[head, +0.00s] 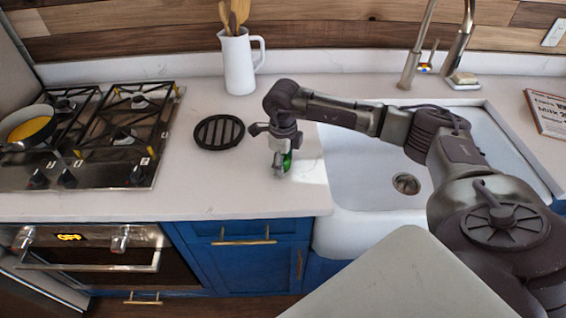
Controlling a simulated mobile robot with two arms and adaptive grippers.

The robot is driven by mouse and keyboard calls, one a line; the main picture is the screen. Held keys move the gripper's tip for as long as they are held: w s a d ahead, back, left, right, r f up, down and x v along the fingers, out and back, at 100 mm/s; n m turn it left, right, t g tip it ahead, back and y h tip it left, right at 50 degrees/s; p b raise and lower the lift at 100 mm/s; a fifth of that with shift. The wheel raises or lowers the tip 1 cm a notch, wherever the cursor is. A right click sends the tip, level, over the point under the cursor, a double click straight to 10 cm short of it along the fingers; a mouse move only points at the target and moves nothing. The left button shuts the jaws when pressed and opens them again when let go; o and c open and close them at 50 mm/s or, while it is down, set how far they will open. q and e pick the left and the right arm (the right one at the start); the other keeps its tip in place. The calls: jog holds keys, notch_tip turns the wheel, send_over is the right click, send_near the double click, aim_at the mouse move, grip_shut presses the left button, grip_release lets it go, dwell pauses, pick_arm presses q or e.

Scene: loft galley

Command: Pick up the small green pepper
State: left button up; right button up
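The small green pepper (288,162) is on the white counter between the stove and the sink. It shows as a small green patch beside and partly behind my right gripper (279,170), which hides the rest of it. My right arm reaches in from the right over the sink, and the gripper points down at the pepper. The fingers are too small and overlapped to tell whether they are open or closed on it. My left gripper is not in view.
A black round trivet (219,132) lies just left of the gripper. A white pitcher (238,66) with wooden utensils stands behind. The gas stove (108,160) with a pan (30,130) is at left. The sink (350,165) and faucet (412,62) are right. The front counter is clear.

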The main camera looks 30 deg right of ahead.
jog(key=c, duration=0.6)
jog(key=shift+r, duration=0.1)
